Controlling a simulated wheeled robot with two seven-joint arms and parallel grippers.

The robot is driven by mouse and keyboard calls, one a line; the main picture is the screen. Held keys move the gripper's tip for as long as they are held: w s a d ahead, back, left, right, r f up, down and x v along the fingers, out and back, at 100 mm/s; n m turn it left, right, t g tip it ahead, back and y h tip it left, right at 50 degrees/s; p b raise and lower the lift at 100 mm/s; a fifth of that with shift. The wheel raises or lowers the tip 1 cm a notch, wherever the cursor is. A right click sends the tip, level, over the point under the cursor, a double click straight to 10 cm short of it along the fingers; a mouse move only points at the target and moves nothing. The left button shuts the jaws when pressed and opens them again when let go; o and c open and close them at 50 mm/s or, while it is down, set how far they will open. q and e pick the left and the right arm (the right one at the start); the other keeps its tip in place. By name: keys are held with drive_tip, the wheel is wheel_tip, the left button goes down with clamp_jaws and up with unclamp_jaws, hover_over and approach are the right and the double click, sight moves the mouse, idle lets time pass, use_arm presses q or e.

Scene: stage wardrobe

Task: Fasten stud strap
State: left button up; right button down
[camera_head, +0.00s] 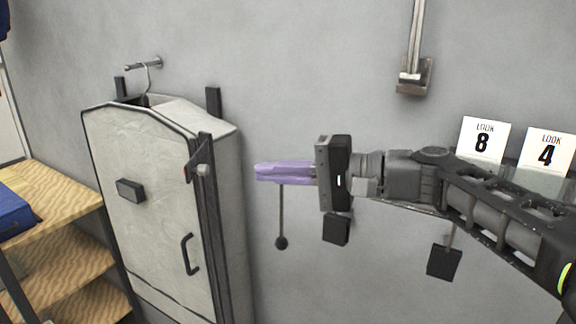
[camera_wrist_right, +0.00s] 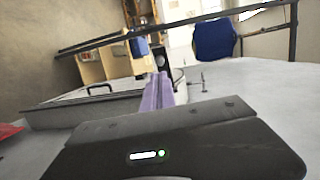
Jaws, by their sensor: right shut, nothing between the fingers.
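A pale garment case (camera_head: 145,190) with dark edging hangs on the wall at the left of the head view. A short dark strap (camera_head: 198,155) with a light round end (camera_head: 204,170) sits at the upper part of its right front edge; whether it is fastened, I cannot tell. My right gripper (camera_head: 262,172), with purple fingers, is shut and empty. It points left at about the strap's height, apart from it, to the right of the case. In the right wrist view the purple fingers (camera_wrist_right: 157,92) are together beside the case (camera_wrist_right: 75,112). My left gripper is not in view.
Wooden shelves (camera_head: 60,210) with a blue item (camera_head: 25,210) stand at the left. A dark knob on a thin rod (camera_head: 281,242) hangs below my right fingers. A metal wall bracket (camera_head: 413,75) is above. Cards marked 8 (camera_head: 482,140) and 4 (camera_head: 547,152) are at the right.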

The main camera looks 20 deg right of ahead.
sight(207, 171)
drive_tip(key=p+x, duration=0.2)
drive_tip(key=x, duration=0.6)
drive_tip(key=shift+r, duration=0.1)
drive_tip(key=shift+w+a+p, duration=0.3)
drive_tip(key=shift+a+p, duration=0.1)
drive_tip(key=shift+a, duration=0.15)
drive_tip(key=shift+a, duration=0.15)
